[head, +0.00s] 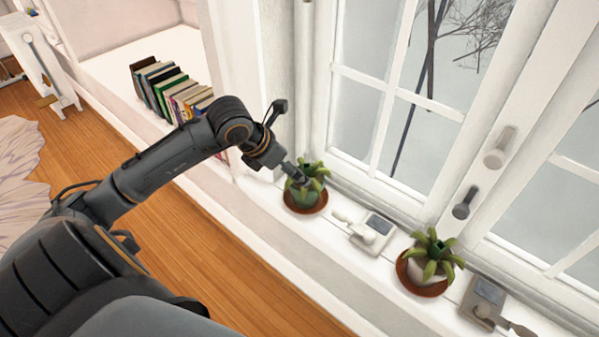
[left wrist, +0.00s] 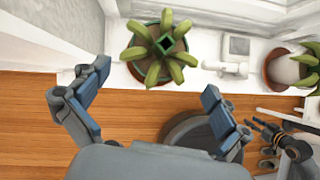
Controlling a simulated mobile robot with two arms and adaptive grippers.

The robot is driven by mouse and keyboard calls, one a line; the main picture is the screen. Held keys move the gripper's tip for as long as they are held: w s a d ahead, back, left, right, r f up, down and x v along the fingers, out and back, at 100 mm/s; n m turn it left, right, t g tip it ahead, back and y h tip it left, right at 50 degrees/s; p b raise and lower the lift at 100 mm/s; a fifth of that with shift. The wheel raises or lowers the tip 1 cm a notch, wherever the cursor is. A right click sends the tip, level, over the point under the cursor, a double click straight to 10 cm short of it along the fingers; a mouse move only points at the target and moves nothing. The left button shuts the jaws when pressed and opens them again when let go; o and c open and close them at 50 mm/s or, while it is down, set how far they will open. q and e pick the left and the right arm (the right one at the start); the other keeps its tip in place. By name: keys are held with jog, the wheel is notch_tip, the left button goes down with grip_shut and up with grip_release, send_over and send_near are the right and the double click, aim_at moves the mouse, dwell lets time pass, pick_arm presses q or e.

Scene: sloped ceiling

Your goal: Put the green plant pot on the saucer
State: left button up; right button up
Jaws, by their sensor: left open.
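The green plant pot (head: 304,197) holds a leafy plant and stands at the left of the white window sill. It appears to sit on a red-brown saucer (head: 317,208). In the left wrist view the plant's leaves (left wrist: 158,52) hide most of the pot, and the saucer's rim (left wrist: 138,74) shows around it. My left gripper (head: 296,174) is right at the plant in the head view, partly covering it. In the left wrist view my left gripper (left wrist: 155,77) is open and empty, its fingers apart on the near side of the plant. My right gripper (left wrist: 262,137) shows small at the right, its jaws unclear.
A second plant in a pale pot (head: 428,266) stands on another red-brown saucer (head: 411,278) further right. A grey device (head: 371,231) lies between the plants, another (head: 485,300) beyond. Window frames rise behind the sill. Books (head: 172,92) stand at the left.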

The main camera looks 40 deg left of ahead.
pick_arm(q)
jog(key=shift+v, duration=1.45)
